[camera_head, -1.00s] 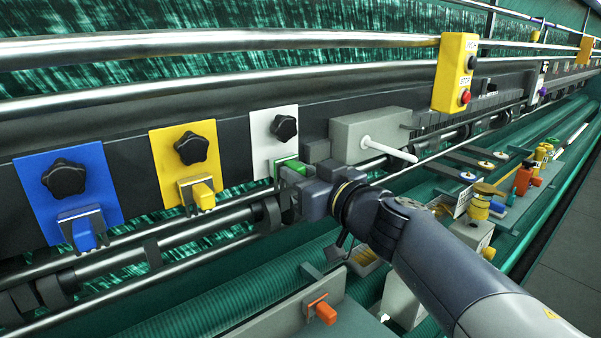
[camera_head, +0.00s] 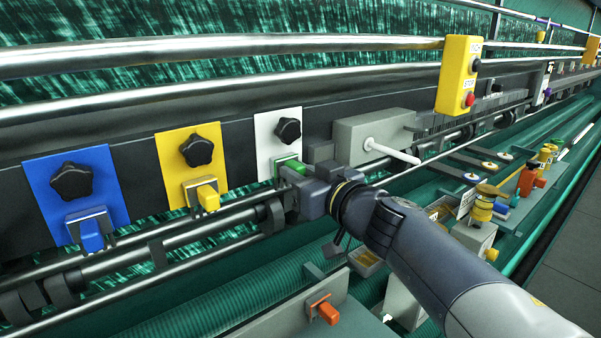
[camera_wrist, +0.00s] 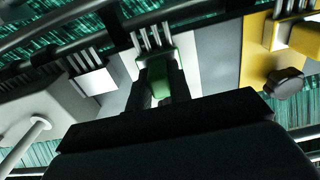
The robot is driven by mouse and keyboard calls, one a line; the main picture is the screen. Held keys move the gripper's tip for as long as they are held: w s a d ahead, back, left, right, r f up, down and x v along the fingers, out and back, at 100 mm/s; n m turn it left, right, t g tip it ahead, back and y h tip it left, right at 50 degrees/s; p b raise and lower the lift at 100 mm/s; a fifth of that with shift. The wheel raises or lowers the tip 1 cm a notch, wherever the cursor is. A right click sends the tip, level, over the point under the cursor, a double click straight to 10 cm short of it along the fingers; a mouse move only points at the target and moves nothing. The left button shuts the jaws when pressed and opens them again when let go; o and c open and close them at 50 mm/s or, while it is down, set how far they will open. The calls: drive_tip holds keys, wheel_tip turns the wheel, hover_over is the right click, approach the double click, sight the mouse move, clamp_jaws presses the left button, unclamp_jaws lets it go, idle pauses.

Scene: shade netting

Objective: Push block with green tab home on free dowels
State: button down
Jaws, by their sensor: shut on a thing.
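The block with the green tab (camera_head: 293,166) sits at the foot of the white plate (camera_head: 266,128), below its black knob (camera_head: 288,131). My gripper (camera_head: 287,175) is at this block, shut on its green tab. In the wrist view the green tab (camera_wrist: 158,75) lies between the two dark fingers (camera_wrist: 159,88), with pale dowels (camera_wrist: 150,38) standing just beyond it. A grey block with similar dowels (camera_wrist: 88,62) is to its left in the wrist view. My gripper hides much of the block, so I cannot tell how far it sits on its dowels.
A yellow plate (camera_head: 176,162) with a yellow-tab block (camera_head: 208,197) and a blue plate (camera_head: 42,191) with a blue-tab block (camera_head: 91,234) are to the left. A grey box (camera_head: 350,138) with a white lever (camera_head: 392,152) stands close right. An orange-tab block (camera_head: 327,313) is below.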

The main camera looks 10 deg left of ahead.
drive_tip(key=c, duration=1.2)
unclamp_jaws()
drive_tip(key=v, duration=1)
drive_tip(key=shift+s+d, duration=0.25)
drive_tip(key=shift+d, duration=0.05)
drive_tip(key=x, duration=1)
drive_tip(key=shift+w+a, duration=0.25)
drive_tip(key=shift+a, duration=0.05)
drive_tip(key=shift+s+d, duration=0.15)
